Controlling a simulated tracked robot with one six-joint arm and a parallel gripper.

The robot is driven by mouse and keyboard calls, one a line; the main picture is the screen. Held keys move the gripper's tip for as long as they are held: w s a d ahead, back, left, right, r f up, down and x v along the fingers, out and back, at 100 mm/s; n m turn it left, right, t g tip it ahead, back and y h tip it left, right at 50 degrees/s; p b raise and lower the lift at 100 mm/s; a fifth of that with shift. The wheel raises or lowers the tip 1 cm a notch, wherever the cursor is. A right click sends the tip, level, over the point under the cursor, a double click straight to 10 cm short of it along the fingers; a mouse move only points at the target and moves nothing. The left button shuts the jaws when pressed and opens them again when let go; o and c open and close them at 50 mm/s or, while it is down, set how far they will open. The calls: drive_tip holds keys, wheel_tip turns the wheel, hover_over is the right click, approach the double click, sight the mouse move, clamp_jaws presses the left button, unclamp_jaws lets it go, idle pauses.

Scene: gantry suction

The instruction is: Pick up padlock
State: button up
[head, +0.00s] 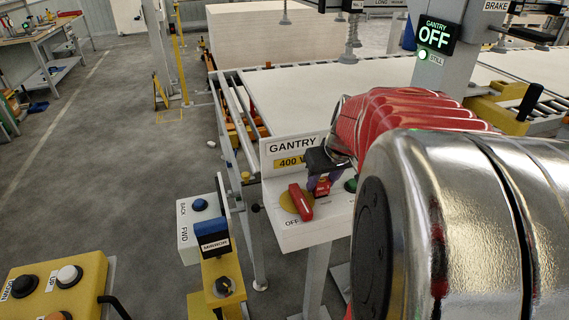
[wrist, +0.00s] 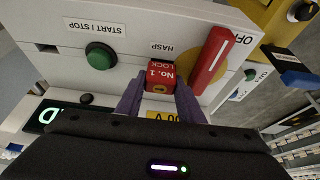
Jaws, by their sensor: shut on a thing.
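The red padlock (wrist: 161,76), marked "LOCK No. 1", sits between the two purple fingers of my gripper (wrist: 160,97) in the wrist view. The fingers touch its sides and are shut on it. It is at the white gantry panel, beside the "HASP" label; its shackle is hidden, so I cannot tell whether it is hooked to the panel. In the head view the padlock (head: 322,186) shows as a small red block under my gripper (head: 318,178), just right of the red rotary handle.
The red rotary handle (head: 301,202) stands on a yellow disc near "OFF". A green start/stop button (wrist: 99,55) is on the panel's other side. Open floor lies at left.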

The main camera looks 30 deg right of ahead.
sight(322, 180)
wheel_tip(322, 180, up, 9)
drive_tip(key=shift+r, duration=0.15)
drive_tip(key=shift+s, duration=0.1)
idle(0.7)
